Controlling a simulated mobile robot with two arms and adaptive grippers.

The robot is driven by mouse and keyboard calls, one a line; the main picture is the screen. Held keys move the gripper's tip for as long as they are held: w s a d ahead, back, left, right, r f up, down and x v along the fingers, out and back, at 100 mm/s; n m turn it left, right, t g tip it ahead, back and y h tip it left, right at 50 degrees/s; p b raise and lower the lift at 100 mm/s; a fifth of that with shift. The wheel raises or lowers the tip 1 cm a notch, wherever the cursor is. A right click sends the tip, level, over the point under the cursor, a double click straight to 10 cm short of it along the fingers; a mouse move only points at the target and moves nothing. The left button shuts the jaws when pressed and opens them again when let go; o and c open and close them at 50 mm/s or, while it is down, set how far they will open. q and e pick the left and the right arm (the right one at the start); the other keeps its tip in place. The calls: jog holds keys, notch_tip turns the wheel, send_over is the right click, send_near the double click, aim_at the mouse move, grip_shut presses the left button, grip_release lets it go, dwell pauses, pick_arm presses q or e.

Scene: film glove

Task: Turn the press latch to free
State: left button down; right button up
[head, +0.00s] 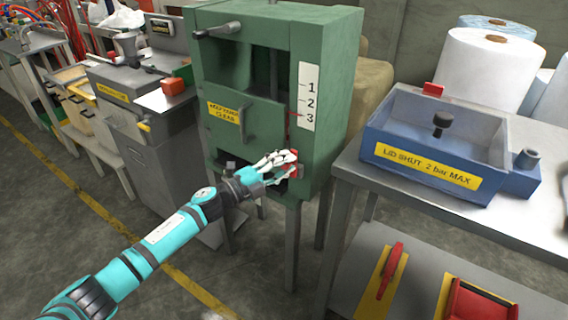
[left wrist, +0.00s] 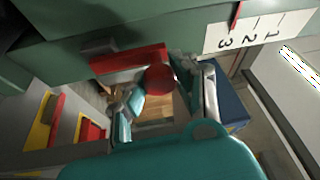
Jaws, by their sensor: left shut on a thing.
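The green press (head: 240,75) stands in the middle of the head view, with a plate lettered CLEAR on its front. Its red latch (head: 292,170) is low at the front right corner, largely hidden by my fingers. In the left wrist view the latch (left wrist: 130,58) shows as a red bar with a round red knob (left wrist: 160,79) beside it. My left gripper (head: 282,162) reaches in from the lower left and is shut on the latch. Its fingers flank the red knob in the left wrist view (left wrist: 165,92). My right gripper does not show.
A blue lidded-type box (head: 440,125) marked "LID SHUT 2 bar MAX" sits on the right table. White rolls (head: 485,70) stand behind it. A grey machine (head: 150,130) stands left.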

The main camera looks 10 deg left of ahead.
pick_arm(q)
jog(key=c, duration=1)
grip_release()
jog(key=v, duration=1.2)
